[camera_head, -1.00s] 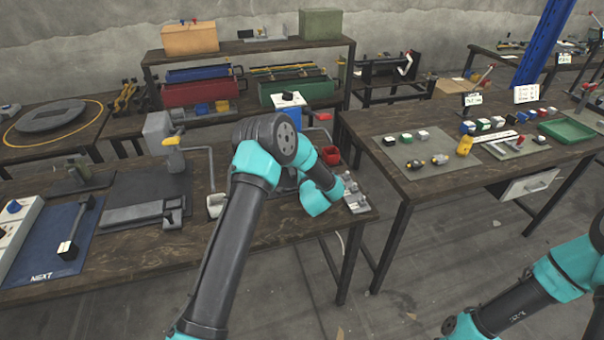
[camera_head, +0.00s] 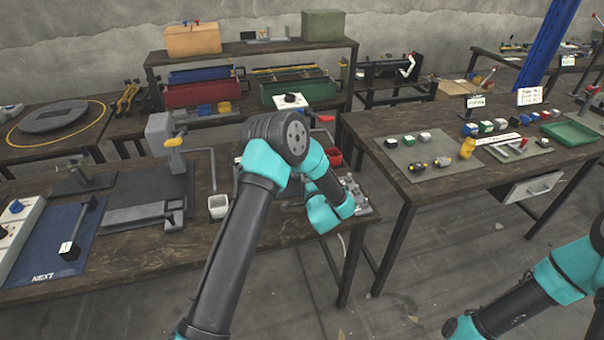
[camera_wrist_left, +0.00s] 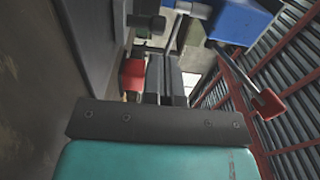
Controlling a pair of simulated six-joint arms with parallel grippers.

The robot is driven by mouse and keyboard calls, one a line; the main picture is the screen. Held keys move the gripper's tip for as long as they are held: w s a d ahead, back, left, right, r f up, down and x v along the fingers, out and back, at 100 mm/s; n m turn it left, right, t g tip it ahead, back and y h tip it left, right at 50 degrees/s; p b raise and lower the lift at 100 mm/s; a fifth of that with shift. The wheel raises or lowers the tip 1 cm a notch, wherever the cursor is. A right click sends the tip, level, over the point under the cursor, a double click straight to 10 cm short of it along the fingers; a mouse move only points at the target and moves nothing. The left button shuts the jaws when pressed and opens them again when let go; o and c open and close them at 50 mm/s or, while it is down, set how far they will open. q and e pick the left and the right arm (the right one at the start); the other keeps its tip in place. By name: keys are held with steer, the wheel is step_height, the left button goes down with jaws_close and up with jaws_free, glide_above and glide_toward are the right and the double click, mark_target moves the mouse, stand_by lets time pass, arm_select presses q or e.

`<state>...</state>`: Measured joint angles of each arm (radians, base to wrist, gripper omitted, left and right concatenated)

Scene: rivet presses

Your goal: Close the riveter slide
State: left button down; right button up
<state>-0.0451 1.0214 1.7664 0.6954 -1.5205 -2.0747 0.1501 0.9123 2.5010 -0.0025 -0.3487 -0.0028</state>
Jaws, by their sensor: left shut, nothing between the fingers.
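The riveter is mostly hidden behind my left arm in the head view. A white top with a blue knob (camera_head: 290,101) and a red-tipped lever (camera_head: 325,118) show past the arm, and seem to belong to it. In the left wrist view a blue body (camera_wrist_left: 240,20), a red-tipped lever (camera_wrist_left: 268,103) on the right and a red part (camera_wrist_left: 133,74) on the left lie around my left gripper (camera_wrist_left: 163,62). The gripper's fingers are together and hold nothing. I cannot make out the slide or whether the fingers touch it. My right gripper is out of view.
A red cup (camera_head: 333,157) and small metal parts (camera_head: 355,190) stand near my left wrist. A second table (camera_head: 420,190) is at the right, past a gap.

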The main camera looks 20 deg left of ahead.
arm_select(q)
steer(key=v, duration=0.7)
steer(key=shift+s+d, duration=0.2)
steer(key=shift+d, duration=0.05)
